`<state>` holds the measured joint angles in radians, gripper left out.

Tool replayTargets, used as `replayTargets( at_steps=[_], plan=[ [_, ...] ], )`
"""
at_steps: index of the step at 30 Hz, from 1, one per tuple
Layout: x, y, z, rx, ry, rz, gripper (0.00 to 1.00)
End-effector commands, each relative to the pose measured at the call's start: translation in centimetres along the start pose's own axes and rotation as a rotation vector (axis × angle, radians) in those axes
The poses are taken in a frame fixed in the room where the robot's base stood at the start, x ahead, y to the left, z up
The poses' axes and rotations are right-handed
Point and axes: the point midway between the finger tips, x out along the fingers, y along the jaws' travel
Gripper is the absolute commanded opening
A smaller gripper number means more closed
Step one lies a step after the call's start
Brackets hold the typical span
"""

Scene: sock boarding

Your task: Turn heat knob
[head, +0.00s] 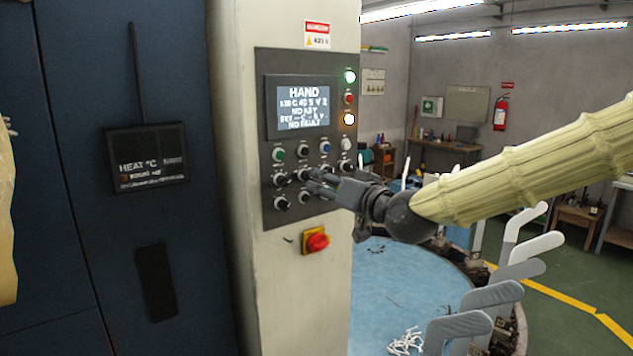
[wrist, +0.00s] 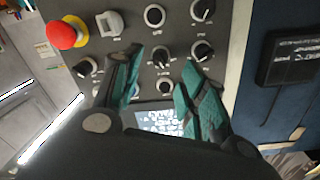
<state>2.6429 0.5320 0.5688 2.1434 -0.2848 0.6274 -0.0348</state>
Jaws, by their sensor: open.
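The control panel (head: 268,120) has several dark knobs with white pointers in its lower part. Their labels are too small to read, so I cannot tell which one is the heat knob. My gripper (head: 312,180) is in front of the lower knob rows, its fingers pointing at the panel. In the wrist view, my gripper (wrist: 162,57) is open, with a dark knob (wrist: 160,56) showing between its fingertips. I cannot tell whether the fingers touch it. Other knobs (wrist: 202,50) show beside and above it.
A red-and-yellow switch (head: 315,241) is below the panel. The panel screen (head: 303,105) reads HAND. A dark display (head: 148,158) marked HEAT °C is on the blue cabinet at left. A round blue table (head: 400,290) with grey sock-shaped boards (head: 490,295) stands at right.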

Motion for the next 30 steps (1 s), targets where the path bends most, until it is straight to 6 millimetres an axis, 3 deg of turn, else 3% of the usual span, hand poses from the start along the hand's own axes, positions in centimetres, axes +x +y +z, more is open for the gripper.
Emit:
replayTargets(
  at_steps=[6,12,26,30],
  plan=[
    [-3.9,-0.1,0.0,0.001,0.001,-0.001,0.42],
    [-5.9,0.0,0.0,0.001,0.0,0.0,0.42],
    [-6.5,0.0,0.1,0.001,-0.001,0.001,0.42],
    [-6.2,1.0,2.1,0.009,-0.029,0.017,0.42]
  ],
)
